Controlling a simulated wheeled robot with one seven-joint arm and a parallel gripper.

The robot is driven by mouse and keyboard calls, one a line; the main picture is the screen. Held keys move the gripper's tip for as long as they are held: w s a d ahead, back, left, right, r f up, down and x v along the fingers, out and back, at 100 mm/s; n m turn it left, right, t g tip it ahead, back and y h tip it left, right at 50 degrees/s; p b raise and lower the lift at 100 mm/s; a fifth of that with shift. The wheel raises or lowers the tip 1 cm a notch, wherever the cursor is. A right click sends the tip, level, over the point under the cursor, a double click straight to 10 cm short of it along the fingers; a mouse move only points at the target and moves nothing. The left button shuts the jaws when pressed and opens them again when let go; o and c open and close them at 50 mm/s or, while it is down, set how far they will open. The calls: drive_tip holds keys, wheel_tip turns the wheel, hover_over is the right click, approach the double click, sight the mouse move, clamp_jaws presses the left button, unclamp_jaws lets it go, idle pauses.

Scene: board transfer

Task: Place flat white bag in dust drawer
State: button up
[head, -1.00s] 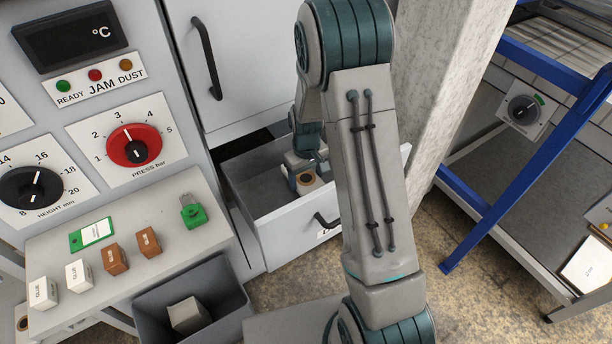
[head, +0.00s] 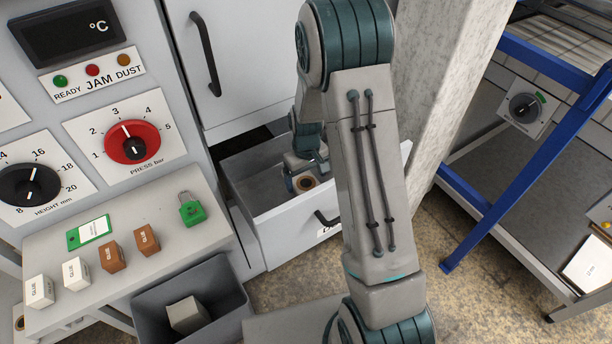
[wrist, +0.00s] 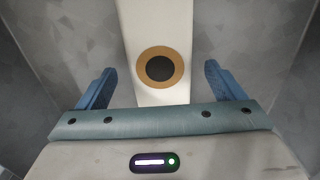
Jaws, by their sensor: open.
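The flat white bag (wrist: 155,30) lies in the open dust drawer (head: 262,190). In the wrist view it is a pale strip with a tan ring around a dark centre. In the head view its ringed end (head: 305,182) shows low in the drawer, beside my gripper (head: 300,172). In the wrist view my gripper (wrist: 159,68) is open, with one blue finger on each side of the bag and a gap on both sides. The near part of the bag is hidden behind my gripper's body. The grey drawer floor (wrist: 75,45) shows around it.
A control panel with a ledge (head: 175,235) is on the left, carrying small glue boxes (head: 113,258) and a green padlock (head: 191,209). A grey bin (head: 225,295) stands below. A concrete pillar (head: 440,90) and blue-framed rack (head: 510,210) are to the right.

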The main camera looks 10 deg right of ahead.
sight(306, 184)
drive_tip(key=shift+r, duration=0.1)
wheel_tip(306, 184, up, 13)
drive_tip(key=p, duration=0.2)
drive_tip(key=s+r+m, duration=0.1)
drive_tip(key=s+r, duration=0.3)
drive_tip(key=s, duration=0.3)
drive_tip(key=s+r+m+t, duration=0.1)
drive_tip(key=s+r, duration=0.2)
drive_tip(key=s, duration=0.4)
drive_tip(key=s+r+m+t, duration=0.1)
drive_tip(key=s+r, duration=0.3)
drive_tip(key=s, duration=0.3)
drive_tip(key=shift+s+r+m, duration=0.2)
drive_tip(key=shift+r+m, duration=0.1)
drive_tip(key=shift+a, duration=0.1)
